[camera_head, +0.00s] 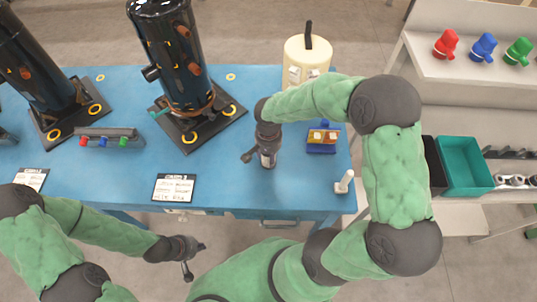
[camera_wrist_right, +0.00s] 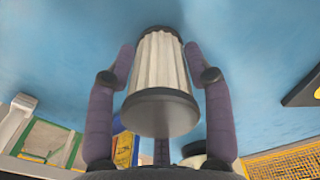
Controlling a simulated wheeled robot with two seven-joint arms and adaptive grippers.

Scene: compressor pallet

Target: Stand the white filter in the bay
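The white filter, a pleated cylinder with dark end caps, shows between my right gripper's fingers in the right wrist view (camera_wrist_right: 160,62). Both fingertips of my right gripper (camera_wrist_right: 160,50) appear to touch its sides, with the blue table behind. In the head view my right gripper (camera_head: 265,155) is over the middle-right of the table, with the filter mostly hidden by it. Whether the filter touches the table cannot be told. My left gripper (camera_head: 195,258) is empty and open in front of the table's near edge. I cannot tell which part is the bay.
Two black cylinders stand on the blue table (camera_head: 110,180); the nearer one (camera_head: 182,60) is left of my right gripper. A cream canister (camera_head: 305,55), a small blue tray (camera_head: 322,149) and a white post (camera_head: 344,182) are at right. A teal bin (camera_head: 462,165) is beyond.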

